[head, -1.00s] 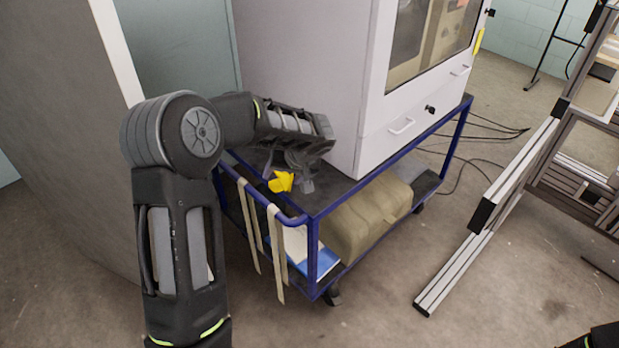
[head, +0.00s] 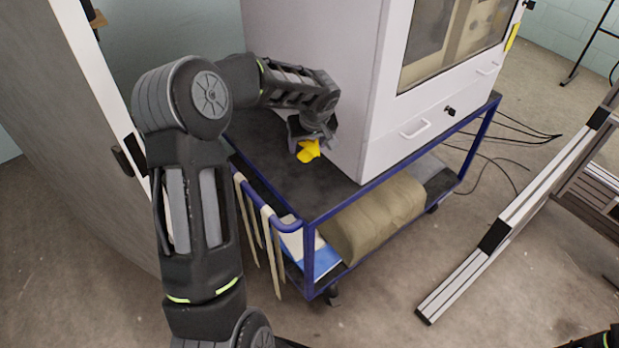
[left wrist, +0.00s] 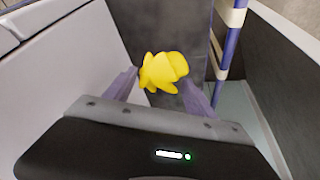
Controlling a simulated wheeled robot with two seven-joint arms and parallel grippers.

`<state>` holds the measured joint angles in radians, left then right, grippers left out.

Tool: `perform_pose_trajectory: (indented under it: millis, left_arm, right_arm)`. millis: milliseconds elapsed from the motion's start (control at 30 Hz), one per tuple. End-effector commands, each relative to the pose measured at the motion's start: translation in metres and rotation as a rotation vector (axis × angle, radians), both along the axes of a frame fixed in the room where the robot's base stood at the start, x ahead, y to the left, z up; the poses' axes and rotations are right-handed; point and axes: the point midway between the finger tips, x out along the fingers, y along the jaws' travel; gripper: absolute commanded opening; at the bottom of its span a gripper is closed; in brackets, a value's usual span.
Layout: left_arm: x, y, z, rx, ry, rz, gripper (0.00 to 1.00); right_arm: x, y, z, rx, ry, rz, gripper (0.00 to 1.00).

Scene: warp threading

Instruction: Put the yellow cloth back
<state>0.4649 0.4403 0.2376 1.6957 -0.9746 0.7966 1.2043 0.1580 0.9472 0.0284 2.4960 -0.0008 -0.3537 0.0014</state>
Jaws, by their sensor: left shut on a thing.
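The yellow cloth (head: 309,151) is a small crumpled bundle. My left gripper (head: 306,143) is shut on it and holds it over the dark top shelf of the blue cart (head: 277,184), close to the white cabinet. In the left wrist view the cloth (left wrist: 164,72) sits between the two fingertips (left wrist: 160,88). Whether the cloth touches the shelf I cannot tell.
The white cabinet (head: 310,62) stands on the cart's top. Cream straps (head: 272,245) hang from the cart's handle. A tan bundle (head: 375,215) lies on the lower shelf. An aluminium frame (head: 520,215) stands at right. The cart top's front left is clear.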

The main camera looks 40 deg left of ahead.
Motion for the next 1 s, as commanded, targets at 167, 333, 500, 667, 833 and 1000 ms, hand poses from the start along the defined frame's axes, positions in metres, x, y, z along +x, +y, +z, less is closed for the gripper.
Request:
perform_pose_trajectory:
  millis: [167, 333, 500, 667, 833, 1000]
  left_arm:
    - [-0.001, 0.0, -0.019, -0.002, 0.006, 0.0, 0.32]
    - [-0.001, -0.001, -0.05, -0.002, 0.005, -0.002, 0.32]
    - [0.0, 0.0, -0.063, 0.0, 0.002, -0.001, 0.32]
    - [0.0, 0.0, -0.063, 0.001, 0.001, -0.001, 0.32]
    - [0.0, 0.0, -0.069, 0.0, 0.003, -0.001, 0.32]
    - [-0.001, 0.0, -0.092, -0.001, 0.004, -0.001, 0.32]
  right_arm:
    - [0.0, 0.0, 0.004, -0.001, 0.001, -0.001, 0.0]
    - [0.0, 0.0, 0.008, -0.002, 0.002, -0.001, 0.0]
    - [-0.001, -0.001, 0.009, -0.003, 0.003, -0.001, 0.0]
    - [-0.001, -0.001, 0.008, -0.003, 0.003, -0.001, 0.0]
    - [-0.001, -0.001, 0.01, -0.003, 0.003, -0.001, 0.0]
    - [-0.001, -0.001, 0.014, -0.003, 0.004, -0.002, 0.0]
